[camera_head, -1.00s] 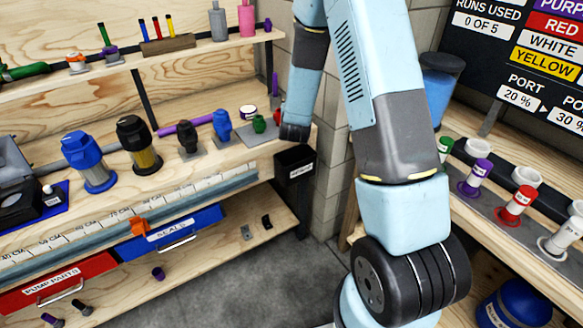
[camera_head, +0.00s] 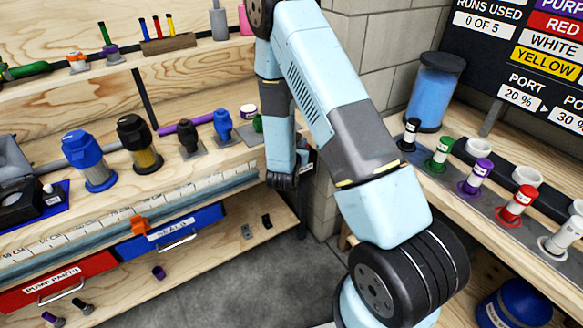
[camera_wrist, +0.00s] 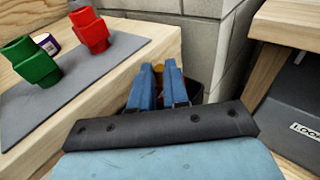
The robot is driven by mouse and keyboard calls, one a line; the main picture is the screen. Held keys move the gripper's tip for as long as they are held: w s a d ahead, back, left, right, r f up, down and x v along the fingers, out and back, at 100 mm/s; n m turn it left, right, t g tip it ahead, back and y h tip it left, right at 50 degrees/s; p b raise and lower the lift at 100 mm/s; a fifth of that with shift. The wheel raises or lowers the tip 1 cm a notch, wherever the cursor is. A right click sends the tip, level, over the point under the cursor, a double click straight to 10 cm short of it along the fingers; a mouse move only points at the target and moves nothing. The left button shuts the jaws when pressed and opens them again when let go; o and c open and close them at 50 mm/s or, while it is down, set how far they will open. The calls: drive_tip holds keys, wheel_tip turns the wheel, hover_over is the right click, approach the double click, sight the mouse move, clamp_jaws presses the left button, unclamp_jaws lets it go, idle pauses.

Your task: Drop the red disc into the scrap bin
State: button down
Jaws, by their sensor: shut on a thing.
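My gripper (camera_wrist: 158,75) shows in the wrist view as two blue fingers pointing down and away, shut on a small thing. Only a yellow-orange to reddish sliver shows at the fingertips; I take it for the red disc, but its shape is mostly hidden. The dark scrap bin (camera_wrist: 194,91) is just beyond and below the fingers, between the bench end and the block wall. In the head view the bin (camera_head: 307,158) is mostly hidden behind my arm, at the bench's right end. My fingers are not clear in that view.
A green fitting (camera_wrist: 32,62) and a red fitting (camera_wrist: 91,31) stand on a grey plate (camera_wrist: 75,75) left of my fingers. The block wall (camera_wrist: 215,35) is close on the right. A second bench with colored pieces (camera_head: 477,175) stands at right.

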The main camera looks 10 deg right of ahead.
drive_tip(key=shift+f, duration=1.6)
drive_tip(key=c, duration=1)
unclamp_jaws()
drive_tip(key=shift+c, duration=0.2)
drive_tip(key=shift+s+a, duration=0.1)
drive_tip(key=v, duration=1.3)
drive_tip(key=shift+s+a, duration=0.15)
drive_tip(key=shift+s, duration=0.05)
